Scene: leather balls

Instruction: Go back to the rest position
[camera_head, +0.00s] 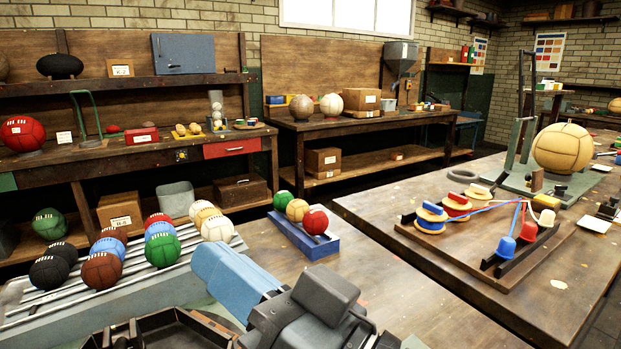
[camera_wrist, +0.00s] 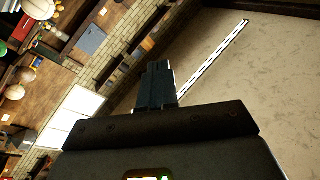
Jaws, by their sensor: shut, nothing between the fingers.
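My gripper (camera_wrist: 157,70) shows in the wrist view with its two dark fingers together and nothing between them. It is up in the air, apart from any object. The wrist view is tilted and looks past the fingers at the brick wall, the bright window and the ceiling. In the head view my folded arm fills the bottom middle, close to my body, and the fingertips cannot be made out there.
A sloped rack (camera_head: 196,262) of several coloured balls stands left of my arm. A blue tray (camera_head: 318,244) with three balls lies beyond it. A wooden table (camera_head: 405,203) with spools and a large tan ball (camera_head: 563,148) is at right.

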